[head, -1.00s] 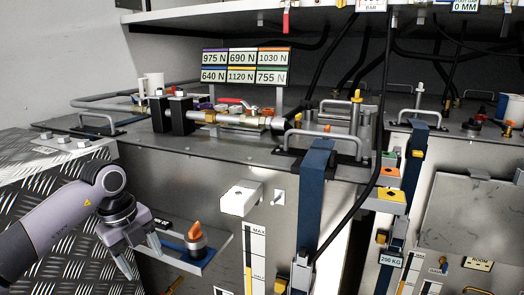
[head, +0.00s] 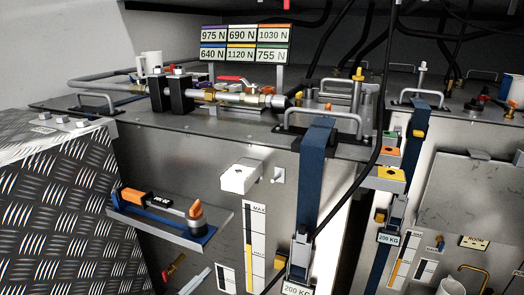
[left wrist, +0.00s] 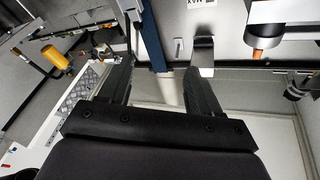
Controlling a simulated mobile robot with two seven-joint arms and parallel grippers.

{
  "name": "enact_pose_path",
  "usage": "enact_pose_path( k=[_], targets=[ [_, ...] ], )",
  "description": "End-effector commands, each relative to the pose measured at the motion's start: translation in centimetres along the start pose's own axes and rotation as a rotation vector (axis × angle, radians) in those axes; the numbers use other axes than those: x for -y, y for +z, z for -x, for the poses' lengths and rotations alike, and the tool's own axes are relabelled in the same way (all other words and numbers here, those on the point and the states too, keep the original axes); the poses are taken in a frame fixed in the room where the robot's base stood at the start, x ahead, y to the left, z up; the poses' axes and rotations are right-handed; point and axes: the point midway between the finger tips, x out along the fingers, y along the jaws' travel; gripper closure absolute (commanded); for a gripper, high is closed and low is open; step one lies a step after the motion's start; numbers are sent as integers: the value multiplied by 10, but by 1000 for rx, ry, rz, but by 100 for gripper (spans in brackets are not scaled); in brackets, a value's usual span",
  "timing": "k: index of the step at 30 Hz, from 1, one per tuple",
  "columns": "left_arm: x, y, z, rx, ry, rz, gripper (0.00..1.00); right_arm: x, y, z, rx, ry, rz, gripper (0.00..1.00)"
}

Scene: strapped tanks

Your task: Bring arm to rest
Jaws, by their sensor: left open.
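My left gripper (left wrist: 163,65) shows in the left wrist view with its two dark fingers spread apart. I see nothing held between them. A blue strap (left wrist: 152,38) and a pale upright bar (left wrist: 170,88) lie beyond the gap between the fingers. In the head view my left arm and gripper are out of the picture. My right gripper shows in neither view.
In the head view a strapped tank (head: 180,165) has a small shelf (head: 223,217) on its front, bearing an orange-handled tool (head: 145,199) and an orange knob (head: 195,210). A blue strap (head: 315,180) hangs down the tank. A tread-plate box (head: 50,200) stands at left.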

Motion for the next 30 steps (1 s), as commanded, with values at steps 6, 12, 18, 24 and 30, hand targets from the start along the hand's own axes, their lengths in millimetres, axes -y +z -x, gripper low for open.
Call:
enact_pose_path(
  k=[6,12,18,24,30],
  targets=[
    [-11,70,86,394,-247,225,37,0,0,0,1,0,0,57],
    [-50,113,176,748,-322,406,37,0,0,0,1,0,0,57],
    [-80,124,225,928,-317,508,37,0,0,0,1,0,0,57],
    [-84,125,232,952,-314,521,37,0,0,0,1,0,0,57],
    [-84,125,232,952,-314,521,37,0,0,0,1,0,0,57]
  ],
)
